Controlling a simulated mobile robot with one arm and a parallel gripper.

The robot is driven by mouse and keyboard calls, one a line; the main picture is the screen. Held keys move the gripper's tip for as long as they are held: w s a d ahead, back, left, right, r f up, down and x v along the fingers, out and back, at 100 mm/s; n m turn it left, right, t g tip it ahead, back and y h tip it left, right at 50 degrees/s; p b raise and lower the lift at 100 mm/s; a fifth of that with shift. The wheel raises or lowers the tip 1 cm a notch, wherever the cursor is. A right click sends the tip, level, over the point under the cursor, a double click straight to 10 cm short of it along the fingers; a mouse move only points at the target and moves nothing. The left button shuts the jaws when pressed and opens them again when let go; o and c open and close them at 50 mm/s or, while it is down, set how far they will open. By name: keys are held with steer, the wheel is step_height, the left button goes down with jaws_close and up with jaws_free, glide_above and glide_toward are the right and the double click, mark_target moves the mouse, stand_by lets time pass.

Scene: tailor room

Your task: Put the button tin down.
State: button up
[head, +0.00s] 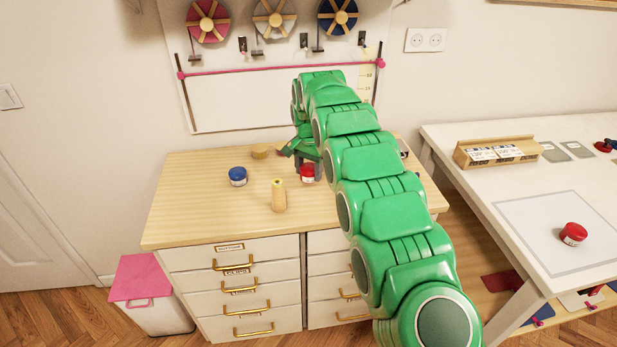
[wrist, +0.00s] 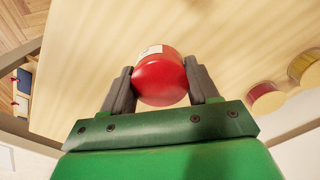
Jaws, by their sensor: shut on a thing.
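My gripper (wrist: 160,85) is shut on a red tin (wrist: 158,78) with a white label, one dark finger on each side of it. In the head view the red tin (head: 307,173) shows at the end of my green arm, over the right half of the wooden cabinet top (head: 205,185). I cannot tell whether the tin touches the top or hangs just above it. Another red tin (head: 572,234) with a white label stands on the white table at the right.
A low tan round thing (head: 259,151) is at the back. The cabinet top's left and front-left are clear.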

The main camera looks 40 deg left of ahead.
mark_target(308, 178)
steer(key=shift+f, duration=0.15)
steer(key=shift+w+a+f, duration=0.3)
steer(key=shift+w+f, duration=0.05)
steer(key=shift+f, duration=1.4)
steer(key=shift+f, duration=0.2)
steer(key=o, duration=1.1)
